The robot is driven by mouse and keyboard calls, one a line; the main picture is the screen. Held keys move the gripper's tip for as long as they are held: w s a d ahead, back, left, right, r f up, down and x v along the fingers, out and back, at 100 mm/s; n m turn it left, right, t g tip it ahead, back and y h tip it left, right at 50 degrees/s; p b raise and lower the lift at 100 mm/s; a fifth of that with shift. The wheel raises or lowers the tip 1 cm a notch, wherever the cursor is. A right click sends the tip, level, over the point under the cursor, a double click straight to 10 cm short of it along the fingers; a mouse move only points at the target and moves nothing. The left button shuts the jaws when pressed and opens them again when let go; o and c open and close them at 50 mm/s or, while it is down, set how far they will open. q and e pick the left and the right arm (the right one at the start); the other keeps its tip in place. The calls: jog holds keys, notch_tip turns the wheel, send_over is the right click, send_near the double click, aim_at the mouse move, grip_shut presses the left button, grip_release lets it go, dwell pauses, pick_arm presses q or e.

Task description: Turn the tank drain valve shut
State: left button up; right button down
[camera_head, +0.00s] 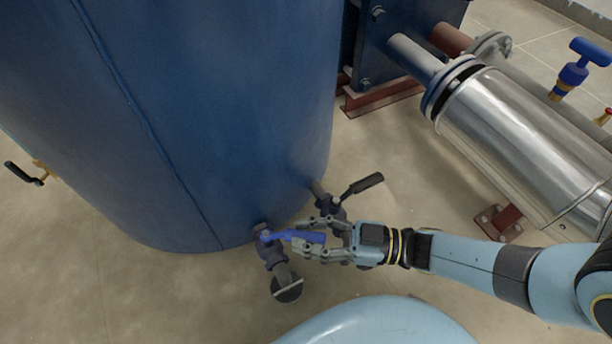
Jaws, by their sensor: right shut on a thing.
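The blue tank (220,100) fills the upper left and middle. At its foot a dark drain valve (271,254) sticks out, with a round outlet end (287,288) angled down to the floor. Its blue lever handle (290,236) points to the right, sideways to the outlet pipe. My right gripper (312,238) comes in from the right and is shut on the blue handle, its fingers on both sides of the lever's outer part. The fingers hide part of the handle's tip. My left gripper is not in view.
A second valve (331,206) with a black lever (362,185) stands close behind my right gripper. A shiny metal pipe (530,130) runs at the right, with a blue-handled valve (577,70) beyond it. Another black-levered valve (25,174) is at far left. Bare floor (150,300) lies in front.

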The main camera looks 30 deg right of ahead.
jog(key=shift+w+d, duration=0.1)
jog(key=shift+w, duration=0.05)
jog(key=c, duration=1.1)
grip_release()
jog(key=v, duration=1.2)
